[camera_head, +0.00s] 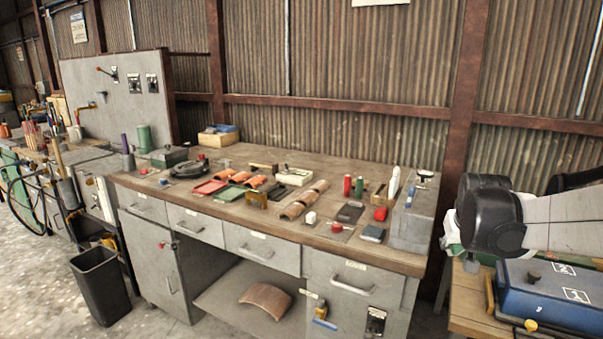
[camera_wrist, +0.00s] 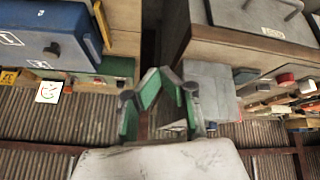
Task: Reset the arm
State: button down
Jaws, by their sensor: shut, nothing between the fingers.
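My gripper (camera_wrist: 160,76) has green-edged fingers that come together at their tips in the wrist view. It is shut and holds nothing. It hangs in the air near the gap between the workbench (camera_wrist: 196,48) and a blue box (camera_wrist: 45,25). In the head view my arm reaches in from the right edge, and its dark wrist joint hides most of the gripper.
The grey-drawered workbench (camera_head: 262,250) carries many small items, with a grey metal box (camera_head: 413,215) at its right end. The blue box (camera_head: 540,290) sits on a wooden table at the lower right. A black bin (camera_head: 103,287) stands at left. A corrugated wall (camera_head: 350,60) is behind.

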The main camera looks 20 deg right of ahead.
jog(key=a+r+n+t+y, duration=0.1)
jog(key=a+r+n, duration=0.15)
jog(key=a, duration=1.15)
jog(key=s+a+f+n+y, duration=0.1)
jog(key=s+a, duration=0.2)
jog(key=a, duration=0.4)
jog(key=s+a+f+n+y, duration=0.1)
jog(key=s+a, duration=0.3)
jog(key=a, duration=0.2)
jog(key=s+a+n+t+y, duration=0.1)
jog(key=s+a, duration=0.3)
jog(key=a, duration=0.3)
jog(key=shift+a+f+p, duration=0.3)
jog(key=shift+f+p, duration=0.05)
jog(key=shift+f, duration=0.05)
jog(key=shift+s, duration=0.1)
